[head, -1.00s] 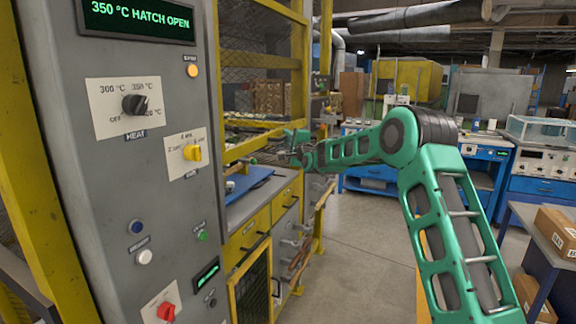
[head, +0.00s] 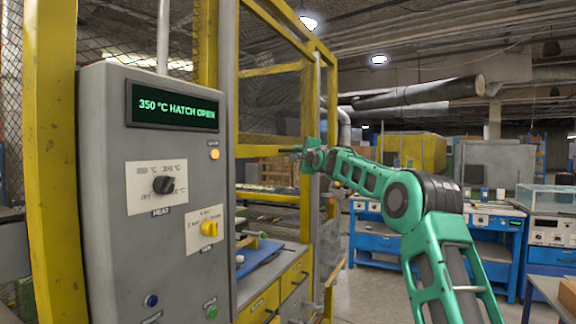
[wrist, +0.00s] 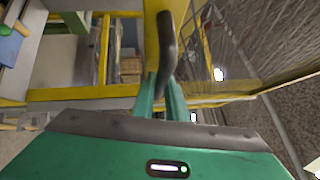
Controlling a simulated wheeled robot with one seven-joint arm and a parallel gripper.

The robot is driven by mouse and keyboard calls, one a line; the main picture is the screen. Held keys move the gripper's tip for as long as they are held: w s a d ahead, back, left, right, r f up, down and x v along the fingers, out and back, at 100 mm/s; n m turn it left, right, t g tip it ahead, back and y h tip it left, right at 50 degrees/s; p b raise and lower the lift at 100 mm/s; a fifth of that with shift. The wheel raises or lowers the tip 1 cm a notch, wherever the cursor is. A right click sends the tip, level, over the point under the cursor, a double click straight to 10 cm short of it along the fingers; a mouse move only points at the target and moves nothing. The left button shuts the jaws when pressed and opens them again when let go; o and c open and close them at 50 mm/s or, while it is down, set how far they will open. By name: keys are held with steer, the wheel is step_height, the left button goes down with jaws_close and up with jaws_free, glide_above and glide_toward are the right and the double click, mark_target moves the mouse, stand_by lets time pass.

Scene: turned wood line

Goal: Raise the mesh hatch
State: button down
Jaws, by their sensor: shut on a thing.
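The mesh hatch (head: 264,151) is a yellow-framed panel right of the grey control cabinet. Its lower yellow rail stands above an open gap, so the hatch is raised. My gripper (head: 302,153) is at the right part of that rail. In the wrist view, the fingers of my gripper (wrist: 160,92) are shut on a dark curved handle (wrist: 166,40) in front of the yellow frame. The cabinet's display (head: 175,107) reads "350 °C HATCH OPEN".
Below the gap is a bench with a blue board (head: 256,258) and yellow drawers (head: 262,306). The grey cabinet (head: 105,200) with knobs stands close on the left. Blue workbenches (head: 385,243) stand behind my arm. Some floor is clear between them.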

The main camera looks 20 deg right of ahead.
stand_by(0.3)
steer(key=c, duration=1.8)
jaws_free()
steer(key=shift+w+f, duration=0.2)
steer(key=shift+o, duration=0.2)
steer(key=shift+s+r, duration=0.1)
steer(key=shift+r, duration=0.05)
steer(key=shift+s, duration=0.1)
steer(key=shift+s, duration=0.2)
steer(key=s+f, duration=0.1)
steer(key=s, duration=0.9)
steer(key=shift+f, duration=0.25)
steer(key=shift+a, duration=0.1)
